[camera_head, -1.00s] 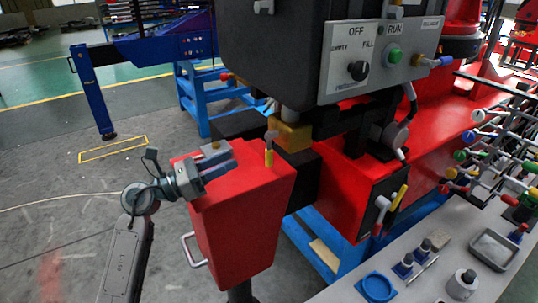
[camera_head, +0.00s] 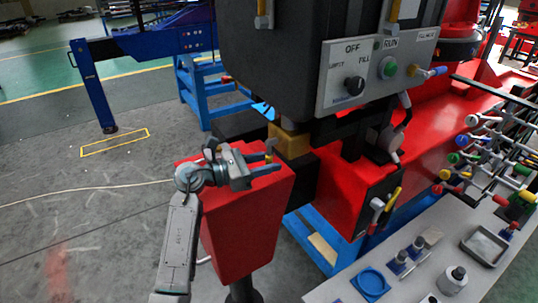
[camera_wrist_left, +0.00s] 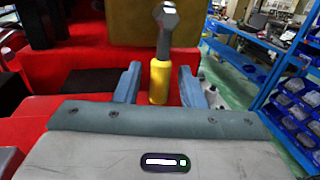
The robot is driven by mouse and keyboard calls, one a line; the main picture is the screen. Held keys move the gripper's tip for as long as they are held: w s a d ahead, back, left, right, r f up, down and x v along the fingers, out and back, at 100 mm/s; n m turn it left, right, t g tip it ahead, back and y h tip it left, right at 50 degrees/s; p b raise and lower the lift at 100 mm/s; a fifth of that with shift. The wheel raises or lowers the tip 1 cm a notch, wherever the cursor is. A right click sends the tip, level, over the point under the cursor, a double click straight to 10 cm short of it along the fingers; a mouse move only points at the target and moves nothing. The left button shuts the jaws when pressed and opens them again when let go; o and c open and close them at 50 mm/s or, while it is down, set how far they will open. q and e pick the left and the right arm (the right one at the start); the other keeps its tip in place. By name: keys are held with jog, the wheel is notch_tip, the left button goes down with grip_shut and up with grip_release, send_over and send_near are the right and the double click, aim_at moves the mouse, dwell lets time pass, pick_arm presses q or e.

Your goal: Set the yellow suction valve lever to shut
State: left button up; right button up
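A valve lever with a grey metal top and a yellow grip (camera_head: 268,157) hangs down at the top of the red tank (camera_head: 243,225), beside a brass-coloured block (camera_head: 290,141). I see no label on it. My left gripper (camera_head: 277,175) is over the tank's top, its fingers pointing at the lever. In the left wrist view the fingers (camera_wrist_left: 160,88) stand apart, one on each side of the yellow grip (camera_wrist_left: 159,82), with gaps showing. The gripper is open and holds nothing. My right gripper is out of view.
A dark cabinet with a switch panel (camera_head: 378,72) overhangs behind the lever. Another yellow-handled lever (camera_head: 393,200) is on the red block at right. A grey bench (camera_head: 415,279) holds small parts at front right. Open floor lies left of the tank.

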pick_arm(q)
jog(key=shift+w+d, duration=0.15)
jog(key=shift+d, duration=0.2)
grip_shut()
jog(key=m+b, duration=0.1)
jog(key=b, duration=0.3)
jog(key=w+a+m+b, duration=0.1)
jog(key=m+b, duration=0.1)
jog(key=b, duration=0.2)
jog(key=shift+w+f+y, duration=0.15)
jog(key=shift+f+y, duration=0.05)
jog(key=shift+y, duration=0.1)
jog(key=shift+w+a+r+m+b, duration=0.2)
jog(key=shift+r+m+b, duration=0.15)
jog(key=shift+m+b, duration=0.25)
